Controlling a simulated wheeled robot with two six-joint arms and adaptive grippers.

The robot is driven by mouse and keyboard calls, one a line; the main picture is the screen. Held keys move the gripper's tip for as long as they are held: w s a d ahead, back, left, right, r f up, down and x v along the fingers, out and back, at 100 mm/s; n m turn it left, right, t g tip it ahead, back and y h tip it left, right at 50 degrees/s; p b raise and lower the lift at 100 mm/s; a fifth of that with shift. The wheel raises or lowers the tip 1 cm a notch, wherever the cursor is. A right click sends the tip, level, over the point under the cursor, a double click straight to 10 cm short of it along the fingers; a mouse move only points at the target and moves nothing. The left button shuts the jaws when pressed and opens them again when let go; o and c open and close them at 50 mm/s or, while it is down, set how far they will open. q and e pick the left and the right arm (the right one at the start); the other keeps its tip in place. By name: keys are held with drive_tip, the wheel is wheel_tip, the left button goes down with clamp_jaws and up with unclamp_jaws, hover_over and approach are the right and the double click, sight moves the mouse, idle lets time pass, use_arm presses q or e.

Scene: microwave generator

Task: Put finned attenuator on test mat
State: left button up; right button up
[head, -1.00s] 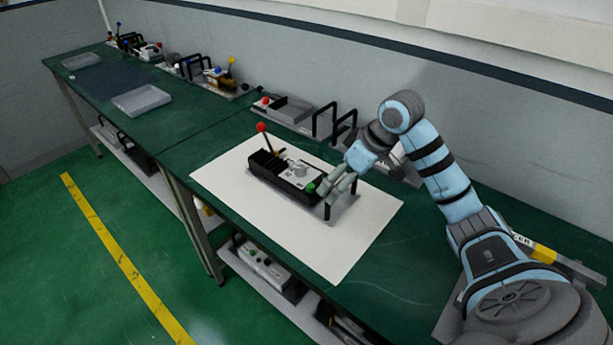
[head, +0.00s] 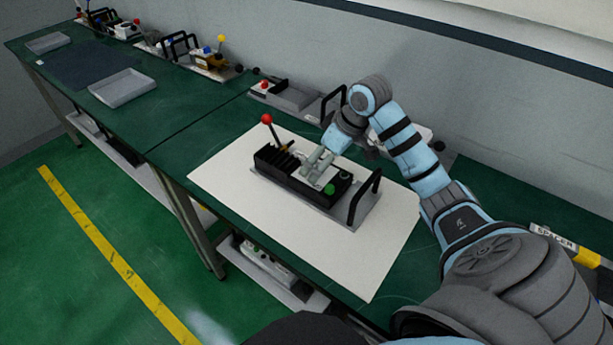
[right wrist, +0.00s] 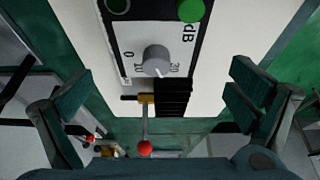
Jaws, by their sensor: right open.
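The finned attenuator (head: 300,177) is a black box with fins, a white panel, a green button and a red-ball lever. It sits on a grey base plate with a black handle, on a white sheet (head: 235,178). In the right wrist view the attenuator's panel (right wrist: 140,45) shows a grey dial, dB marks, fins and the lever. My right gripper (head: 318,165) is open over the panel; its fingers (right wrist: 158,98) stand apart either side of the fins, and I cannot tell whether they touch. A dark mat (head: 92,62) lies on the far table; my left gripper is not in view.
Grey trays (head: 122,87) lie beside the dark mat, and devices with levers and handles line the wall edge. Another handled unit (head: 290,95) stands behind the attenuator. The white sheet's front part is clear. A yellow-marked spacer (head: 565,245) is at right.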

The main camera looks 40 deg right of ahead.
sight(316, 166)
wheel_tip(316, 166, down, 2)
drive_tip(key=shift+w+f, duration=0.15)
drive_tip(key=w+f, duration=0.2)
drive_tip(key=f, duration=0.1)
drive_tip(key=w+f+b, duration=0.1)
drive_tip(key=w+f, duration=0.1)
drive_tip(key=shift+a, duration=0.35)
drive_tip(key=shift+s+r, duration=0.2)
drive_tip(key=shift+s, duration=0.1)
drive_tip(key=c, duration=0.3)
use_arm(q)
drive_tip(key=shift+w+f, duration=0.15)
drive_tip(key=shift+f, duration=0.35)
use_arm(e)
drive_tip(key=c, duration=1.3)
